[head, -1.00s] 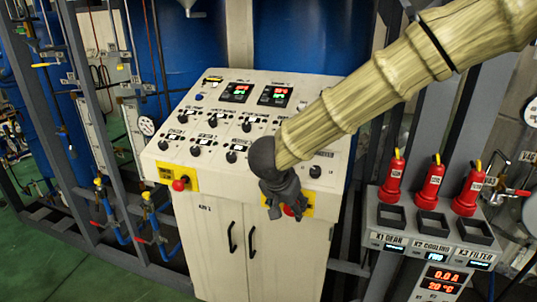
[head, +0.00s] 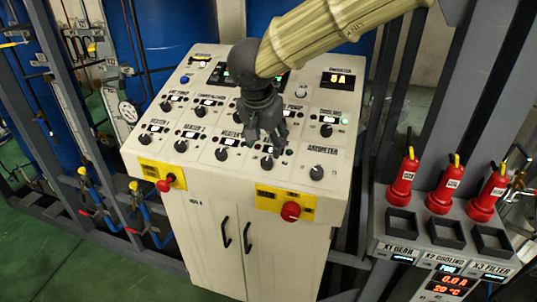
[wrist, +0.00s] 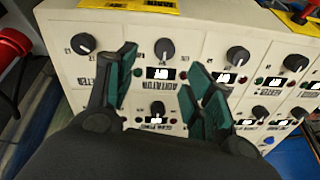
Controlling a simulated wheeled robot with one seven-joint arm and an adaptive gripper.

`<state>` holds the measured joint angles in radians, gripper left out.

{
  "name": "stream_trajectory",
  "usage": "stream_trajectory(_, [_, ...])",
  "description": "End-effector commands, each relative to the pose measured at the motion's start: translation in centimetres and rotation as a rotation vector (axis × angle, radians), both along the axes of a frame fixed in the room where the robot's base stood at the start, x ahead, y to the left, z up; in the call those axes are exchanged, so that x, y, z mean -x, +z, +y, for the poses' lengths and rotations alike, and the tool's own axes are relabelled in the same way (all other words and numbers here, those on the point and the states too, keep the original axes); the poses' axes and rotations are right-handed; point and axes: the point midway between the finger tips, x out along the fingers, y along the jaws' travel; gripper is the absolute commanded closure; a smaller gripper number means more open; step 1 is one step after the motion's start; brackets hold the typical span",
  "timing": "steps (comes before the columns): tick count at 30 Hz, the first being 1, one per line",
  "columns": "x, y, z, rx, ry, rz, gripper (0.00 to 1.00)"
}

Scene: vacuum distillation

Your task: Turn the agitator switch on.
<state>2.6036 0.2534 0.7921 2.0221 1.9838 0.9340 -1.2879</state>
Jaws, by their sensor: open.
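The agitator switch is a black round knob (head: 266,162) in the front row of the sloped cream control panel (head: 205,178). In the wrist view this knob (wrist: 165,48) stands above an upside-down label reading like AGITATOR, between and beyond my fingertips. My gripper (head: 265,140) hangs over the panel just behind the knob, fingers pointing down. In the wrist view my gripper (wrist: 158,72) has its green-padded fingers apart with nothing between them. I see no clear contact with the knob. Its exact pointer setting is too small to tell.
Similar knobs stand close by: one on the right (head: 316,172) and one on the left (head: 222,154). A red emergency button (head: 290,211) on a yellow plate sits on the front edge below. Red bottles (head: 443,188) stand on a grey rack to the right.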

Motion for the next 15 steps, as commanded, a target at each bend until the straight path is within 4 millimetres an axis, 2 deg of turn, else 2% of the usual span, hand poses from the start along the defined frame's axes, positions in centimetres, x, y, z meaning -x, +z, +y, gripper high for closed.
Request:
stream_trajectory(9, [-2.0,-4.7,-0.1,0.004,0.006,0.002,0.48])
stream_trajectory(15, [-2.9,-7.0,-0.4,0.002,0.004,0.002,0.48])
